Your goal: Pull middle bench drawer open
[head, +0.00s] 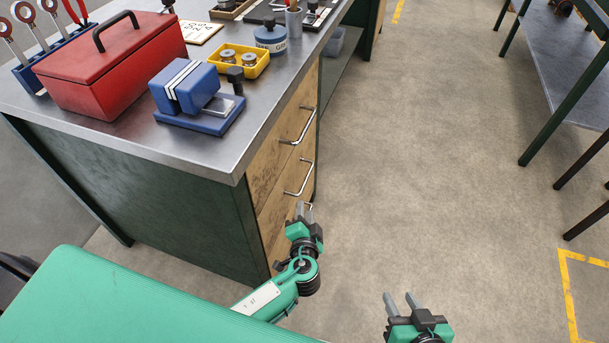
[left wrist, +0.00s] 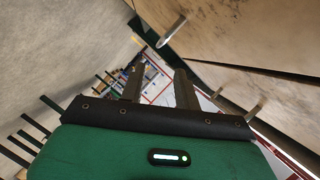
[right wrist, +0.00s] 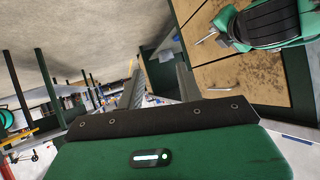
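The wooden drawer fronts are on the right side of the metal-topped bench (head: 245,130). An upper handle (head: 300,128) and the middle drawer's handle (head: 300,181) below it show in the head view; the drawers look shut. My left gripper (head: 304,210) is below the middle handle, near the lower drawer front, which it partly hides. In the left wrist view, its fingers (left wrist: 158,85) are apart and empty, with one bar handle (left wrist: 172,31) above them and another (left wrist: 254,112) to their right. My right gripper (head: 401,302) is open and empty over the floor, right of the bench.
A red toolbox (head: 110,68), a blue vise (head: 195,95) and a yellow tray (head: 240,68) stand on the bench top. The floor (head: 430,150) right of the drawers is clear. A second dark-legged bench (head: 565,70) stands at the far right.

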